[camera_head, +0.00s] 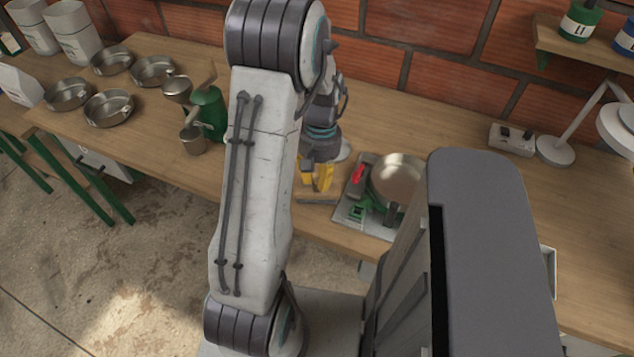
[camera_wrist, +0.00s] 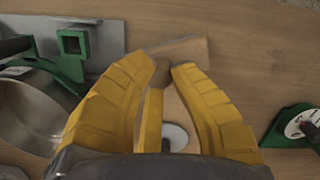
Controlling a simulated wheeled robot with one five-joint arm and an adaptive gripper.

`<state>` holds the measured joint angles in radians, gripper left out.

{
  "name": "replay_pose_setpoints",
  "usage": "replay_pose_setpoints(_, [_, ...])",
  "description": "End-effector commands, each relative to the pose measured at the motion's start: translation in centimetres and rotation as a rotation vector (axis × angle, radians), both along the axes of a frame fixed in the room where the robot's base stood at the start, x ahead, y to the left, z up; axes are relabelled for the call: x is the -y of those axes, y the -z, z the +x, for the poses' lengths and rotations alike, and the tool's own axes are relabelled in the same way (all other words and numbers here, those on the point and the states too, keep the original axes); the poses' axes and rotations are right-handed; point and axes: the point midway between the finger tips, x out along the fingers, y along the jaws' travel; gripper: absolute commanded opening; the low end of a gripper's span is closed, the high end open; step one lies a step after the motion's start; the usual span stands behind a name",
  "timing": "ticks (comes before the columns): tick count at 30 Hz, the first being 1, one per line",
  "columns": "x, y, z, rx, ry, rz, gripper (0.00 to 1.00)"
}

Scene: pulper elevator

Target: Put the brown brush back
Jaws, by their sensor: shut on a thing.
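The brown brush (camera_wrist: 184,48) shows in the wrist view as a light-brown block just beyond my fingertips, with a darker part between them. My gripper (camera_wrist: 164,72) has yellow fingers shut on the brush. In the head view the brush (camera_head: 318,199) is a small brown bar below my gripper (camera_head: 317,186), close to the front edge of the wooden table (camera_head: 440,130). I cannot tell whether it touches the table. Its bristles cannot be made out.
Right of my gripper, a metal pan (camera_head: 398,178) sits on a grey-and-green device (camera_head: 352,212) with a red part. A green grinder (camera_head: 208,110) and several metal bowls (camera_head: 108,106) stand left. A round white thing (camera_wrist: 174,137) lies behind my gripper.

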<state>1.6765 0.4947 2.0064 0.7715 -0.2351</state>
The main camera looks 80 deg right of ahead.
Motion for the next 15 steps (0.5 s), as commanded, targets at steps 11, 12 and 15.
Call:
replay_pose_setpoints(11, [-0.01,0.44,-0.02,0.000,0.003,-0.001,0.00])
replay_pose_setpoints(12, [-0.01,0.55,-0.02,0.000,0.003,-0.001,0.00])
replay_pose_setpoints(15, [-0.02,0.77,-0.02,0.000,0.003,-0.001,0.21])
